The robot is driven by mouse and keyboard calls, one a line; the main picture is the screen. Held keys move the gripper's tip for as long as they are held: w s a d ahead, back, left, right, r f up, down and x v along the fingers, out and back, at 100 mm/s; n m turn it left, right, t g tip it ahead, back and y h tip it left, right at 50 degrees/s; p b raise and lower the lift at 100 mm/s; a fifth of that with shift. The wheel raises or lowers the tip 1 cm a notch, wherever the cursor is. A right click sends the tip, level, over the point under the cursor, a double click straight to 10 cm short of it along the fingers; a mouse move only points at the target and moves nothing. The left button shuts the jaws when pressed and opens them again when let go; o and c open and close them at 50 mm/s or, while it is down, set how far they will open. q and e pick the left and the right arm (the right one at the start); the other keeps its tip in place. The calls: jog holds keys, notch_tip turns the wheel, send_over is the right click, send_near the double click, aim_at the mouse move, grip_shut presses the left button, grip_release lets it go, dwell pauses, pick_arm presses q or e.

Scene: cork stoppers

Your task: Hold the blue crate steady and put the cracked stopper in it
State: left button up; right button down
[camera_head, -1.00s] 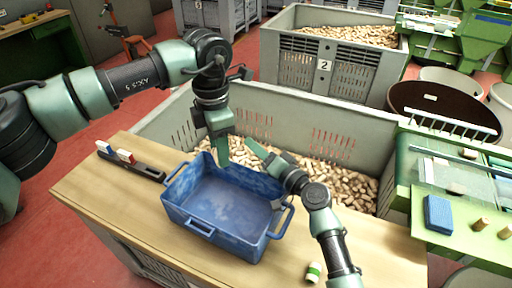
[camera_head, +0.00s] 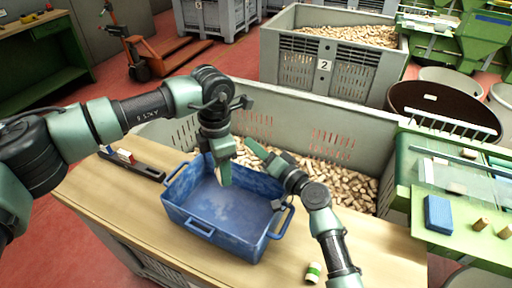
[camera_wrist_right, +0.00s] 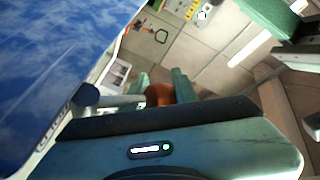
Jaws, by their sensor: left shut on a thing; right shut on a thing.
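The blue crate (camera_head: 238,222) stands on the wooden bench top and looks empty in its visible part. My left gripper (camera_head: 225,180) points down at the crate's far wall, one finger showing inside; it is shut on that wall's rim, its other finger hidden. My right gripper (camera_head: 257,148) is beyond the crate's far side, over the loose corks, mostly hidden by its own wrist. In the right wrist view its fingers are shut on a brown stopper (camera_wrist_right: 158,93). No crack shows from here. A mottled blue surface fills that view's upper left.
A large grey bin (camera_head: 300,115) of loose corks lies behind the bench. A black holder (camera_head: 135,165) with coloured pieces is left of the crate. A small green-and-white cylinder (camera_head: 313,272) stands near the front. A green machine with a blue block (camera_head: 438,214) is at right.

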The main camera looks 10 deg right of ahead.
pick_arm(q)
jog(key=shift+f, duration=0.5)
pick_arm(e)
jog(key=shift+f, duration=0.15)
pick_arm(q)
jog(key=o, duration=1.4)
notch_tip(320, 180, up, 12)
jog(key=shift+r, duration=0.1)
pick_arm(e)
jog(key=c, duration=1)
grip_release()
